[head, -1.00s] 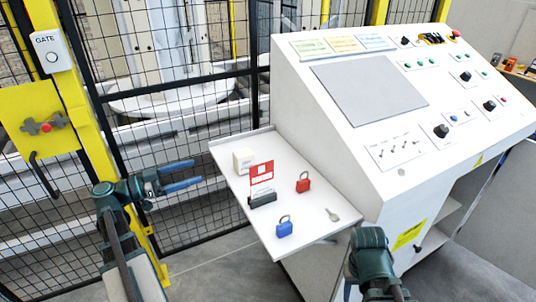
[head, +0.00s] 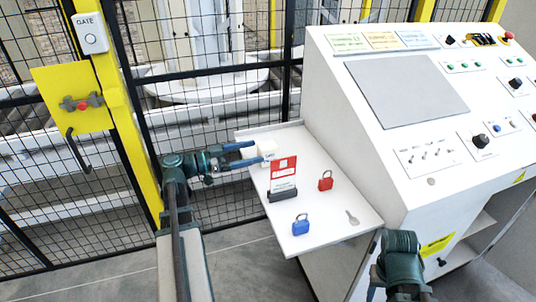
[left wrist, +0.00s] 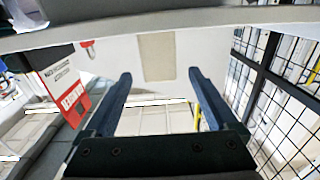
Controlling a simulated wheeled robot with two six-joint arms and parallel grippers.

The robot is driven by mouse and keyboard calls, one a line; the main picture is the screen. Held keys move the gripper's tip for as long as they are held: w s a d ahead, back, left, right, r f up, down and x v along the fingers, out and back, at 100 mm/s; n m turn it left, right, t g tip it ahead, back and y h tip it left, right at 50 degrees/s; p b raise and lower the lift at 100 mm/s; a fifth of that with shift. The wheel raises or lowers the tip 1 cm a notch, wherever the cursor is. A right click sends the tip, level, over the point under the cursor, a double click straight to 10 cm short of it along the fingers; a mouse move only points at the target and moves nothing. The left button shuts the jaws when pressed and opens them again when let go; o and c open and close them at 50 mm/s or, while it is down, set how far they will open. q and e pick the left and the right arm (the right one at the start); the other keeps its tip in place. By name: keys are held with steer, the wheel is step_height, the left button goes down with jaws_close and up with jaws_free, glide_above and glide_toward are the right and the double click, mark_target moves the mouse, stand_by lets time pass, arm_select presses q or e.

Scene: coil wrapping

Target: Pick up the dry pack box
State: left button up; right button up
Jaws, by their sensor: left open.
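The dry pack box, a small cream block (head: 268,148), stands at the back left corner of the white side shelf (head: 325,222). My left gripper (head: 257,152) is open, its two blue fingers pointing at the box, with the tips at its near side. In the left wrist view the box shows as a beige rectangle (left wrist: 156,56) beyond and between the open fingers (left wrist: 160,80). No grip on it shows. My right arm is at the bottom right of the head view; its gripper fingers are mostly hidden.
A red and white danger tag in a black holder (head: 283,177) stands close in front of the box. A red padlock (head: 325,182), a blue padlock (head: 300,228) and a key (head: 352,217) lie on the shelf. The control console (head: 410,160) is right; mesh fence is behind.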

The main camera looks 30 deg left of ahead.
mark_target(268, 149)
arm_select(q)
steer(key=shift+f+x, duration=0.2)
steer(key=shift+x, duration=2.65)
jaws_close()
steer(key=shift+r, duration=0.1)
step_height(268, 149, up, 10)
steer(key=p, duration=1)
